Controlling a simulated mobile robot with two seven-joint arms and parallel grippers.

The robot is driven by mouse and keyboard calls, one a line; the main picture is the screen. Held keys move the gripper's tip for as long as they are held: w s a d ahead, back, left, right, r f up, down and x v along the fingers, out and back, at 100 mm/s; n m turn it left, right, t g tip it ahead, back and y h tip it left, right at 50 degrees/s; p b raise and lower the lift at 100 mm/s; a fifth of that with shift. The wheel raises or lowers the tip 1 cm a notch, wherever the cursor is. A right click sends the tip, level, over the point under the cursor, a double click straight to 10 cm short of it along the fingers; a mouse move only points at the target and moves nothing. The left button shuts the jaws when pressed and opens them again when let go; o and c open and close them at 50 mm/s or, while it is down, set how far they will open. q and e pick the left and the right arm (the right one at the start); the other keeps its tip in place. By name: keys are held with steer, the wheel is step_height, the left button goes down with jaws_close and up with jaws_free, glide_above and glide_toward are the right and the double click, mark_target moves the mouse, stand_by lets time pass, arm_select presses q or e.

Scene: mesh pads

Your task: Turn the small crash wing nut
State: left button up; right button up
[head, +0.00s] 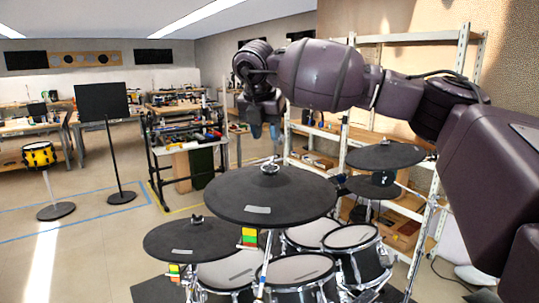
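A large dark cymbal pad (290,200) is in the middle of the head view, with a small metal wing nut (269,169) on its top centre. A smaller dark pad (190,243) is lower left, with its own wing nut (197,219). Another dark pad (390,156) is at the right rear, above a lower pad (365,188). No name on the pads tells which is the small crash. My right gripper (265,131) hangs fingers down above and behind the large pad, clear of it. Its fingertips look apart, with nothing between them. My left gripper is out of view.
Several drums (295,270) stand below the pads. My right arm crosses the upper right, in front of white shelving (458,75). A black music stand (103,102) and a yellow drum (39,156) stand at left. The floor between them and the kit is clear.

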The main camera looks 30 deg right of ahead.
mark_target(270, 159)
steer(key=p+x, duration=0.1)
steer(key=x, duration=0.7)
steer(key=shift+f, duration=0.1)
jaws_close()
